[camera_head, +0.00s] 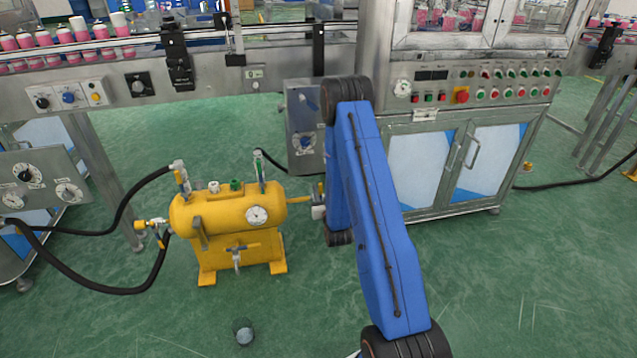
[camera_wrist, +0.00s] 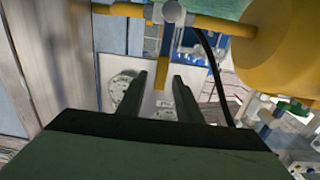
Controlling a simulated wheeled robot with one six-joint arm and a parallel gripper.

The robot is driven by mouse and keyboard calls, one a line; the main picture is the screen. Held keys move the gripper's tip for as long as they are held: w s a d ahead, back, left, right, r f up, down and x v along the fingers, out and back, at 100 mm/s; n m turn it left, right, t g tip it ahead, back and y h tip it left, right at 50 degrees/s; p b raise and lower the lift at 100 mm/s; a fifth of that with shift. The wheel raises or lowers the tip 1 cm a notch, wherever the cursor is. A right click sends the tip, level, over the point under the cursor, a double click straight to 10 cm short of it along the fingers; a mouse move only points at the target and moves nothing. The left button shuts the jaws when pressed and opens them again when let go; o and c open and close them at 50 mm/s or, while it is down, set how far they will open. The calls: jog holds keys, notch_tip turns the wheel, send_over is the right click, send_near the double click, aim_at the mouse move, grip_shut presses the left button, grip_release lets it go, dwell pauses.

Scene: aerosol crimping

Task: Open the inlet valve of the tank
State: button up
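The yellow tank (camera_head: 228,216) stands on the floor at left of centre in the head view. A yellow pipe (camera_head: 302,199) leaves its right end toward my blue arm. In the wrist view, the tank (camera_wrist: 283,42) is at the upper right, and a valve with a grey body (camera_wrist: 172,12) sits on its pipe. In the head view, my arm mostly hides the gripper.
Black hoses (camera_head: 112,228) run from the tank's left side to a dial panel (camera_head: 38,183). A grey control box (camera_head: 303,128) stands behind the tank, and a machine cabinet (camera_head: 455,170) is at the right. A small cylinder (camera_head: 243,331) is on the green floor in front.

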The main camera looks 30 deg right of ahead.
jog(key=shift+x, duration=3.05)
grip_shut()
